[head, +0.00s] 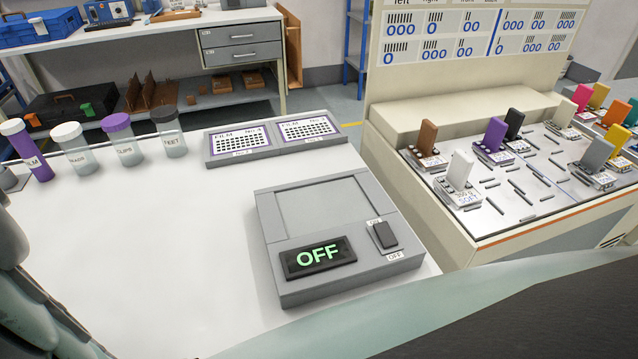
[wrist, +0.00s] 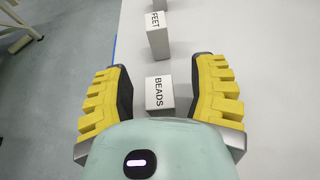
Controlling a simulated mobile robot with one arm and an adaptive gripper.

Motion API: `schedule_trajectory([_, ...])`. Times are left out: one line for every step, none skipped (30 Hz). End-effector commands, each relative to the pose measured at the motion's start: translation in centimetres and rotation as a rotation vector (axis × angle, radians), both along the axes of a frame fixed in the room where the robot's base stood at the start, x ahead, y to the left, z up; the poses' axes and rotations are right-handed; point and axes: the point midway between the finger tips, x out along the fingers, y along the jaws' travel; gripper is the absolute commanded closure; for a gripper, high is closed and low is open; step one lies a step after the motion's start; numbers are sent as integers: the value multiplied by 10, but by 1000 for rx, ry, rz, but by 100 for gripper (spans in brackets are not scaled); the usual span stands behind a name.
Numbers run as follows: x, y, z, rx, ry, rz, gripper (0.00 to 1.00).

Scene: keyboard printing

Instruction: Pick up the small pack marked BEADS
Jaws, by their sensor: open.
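The small white pack marked BEADS (wrist: 160,93) stands on the white table in the wrist view, its label facing up toward the camera. My gripper (wrist: 159,68) is open, with one yellow-padded finger on each side of the pack. A gap shows between the pack and each finger, the right one narrower. The near end of the pack is hidden behind the gripper body. I cannot tell how far the fingertips are above the table. The head view shows neither the pack nor my gripper clearly.
Another white pack marked FEET (wrist: 158,37) stands just beyond. In the head view, several lidded jars (head: 123,140) line the table's back left. A grey device reading OFF (head: 318,257) and FILM panels (head: 272,137) sit to the right. The table middle (head: 150,240) is clear.

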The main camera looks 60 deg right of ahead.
Motion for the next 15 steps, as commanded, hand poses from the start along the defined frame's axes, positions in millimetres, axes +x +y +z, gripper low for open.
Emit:
schedule_trajectory([1, 2, -1, -1, 1, 3, 43])
schedule_trajectory([1, 3, -2, -1, 0, 2, 43])
schedule_trajectory([1, 3, -2, -1, 0, 2, 43])
schedule_trajectory([1, 3, -2, -1, 0, 1, 43])
schedule_trajectory([2, 3, -1, -1, 0, 1, 43])
schedule_trajectory([2, 3, -1, -1, 0, 1, 43])
schedule_trajectory([2, 3, -1, 0, 0, 1, 43])
schedule_trajectory([2, 3, -1, 0, 0, 1, 43])
schedule_trajectory([2, 3, -1, 0, 0, 1, 43])
schedule_trajectory([2, 3, -1, -1, -1, 0, 40])
schedule_trajectory([2, 3, -1, -1, -1, 0, 43])
schedule_trajectory([2, 3, -1, -1, -1, 0, 47])
schedule_trajectory([2, 3, -1, -1, -1, 0, 50])
schedule_trajectory([2, 3, -1, -1, -1, 0, 53])
schedule_trajectory([2, 3, -1, -1, -1, 0, 57])
